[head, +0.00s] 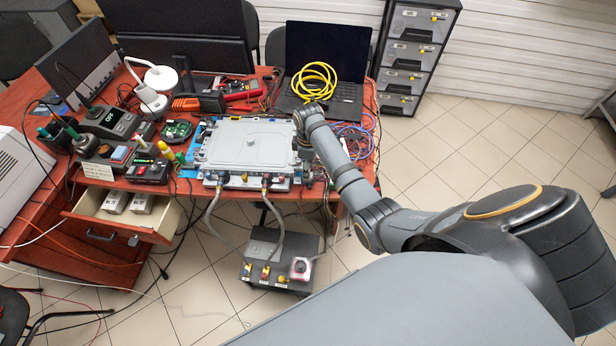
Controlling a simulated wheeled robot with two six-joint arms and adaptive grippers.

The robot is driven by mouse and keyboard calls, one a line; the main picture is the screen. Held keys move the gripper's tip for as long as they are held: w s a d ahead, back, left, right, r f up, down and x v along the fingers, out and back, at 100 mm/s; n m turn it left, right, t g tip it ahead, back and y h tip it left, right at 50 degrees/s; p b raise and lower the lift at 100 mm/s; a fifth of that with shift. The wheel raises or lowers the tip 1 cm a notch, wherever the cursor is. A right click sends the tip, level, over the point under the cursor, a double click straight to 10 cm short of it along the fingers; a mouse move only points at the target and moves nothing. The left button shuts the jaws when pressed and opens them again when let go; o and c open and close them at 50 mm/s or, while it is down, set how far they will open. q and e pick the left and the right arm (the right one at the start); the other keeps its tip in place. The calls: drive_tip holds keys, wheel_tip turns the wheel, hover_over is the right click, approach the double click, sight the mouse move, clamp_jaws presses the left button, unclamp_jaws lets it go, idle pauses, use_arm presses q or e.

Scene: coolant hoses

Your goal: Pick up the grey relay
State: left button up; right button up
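I cannot single out the grey relay with certainty. Two small light-grey box-shaped parts, one on the left (115,201) and one on the right (142,204), lie in the open drawer (125,228) at the table's left front; either could be a relay. My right arm reaches from the right to the right edge of a large grey flat-lidded unit (243,147) on the table. The end of that arm, my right gripper (304,143), is by this edge, far right of the drawer. Its fingers are too small and dark to read. My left gripper is out of view.
The red-brown table is crowded. A laptop (325,55) with a coiled yellow hose (314,82) stands behind my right wrist. Blue cables (357,138) lie right of it. Two grey hoses run down to a black box (279,262) on the floor.

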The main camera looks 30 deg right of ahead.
drive_tip(key=f, duration=0.4)
drive_tip(key=shift+s+a+f, duration=0.1)
drive_tip(key=shift+s+f, duration=0.1)
drive_tip(key=shift+f, duration=0.15)
drive_tip(key=c, duration=1.1)
drive_tip(key=shift+r, duration=0.15)
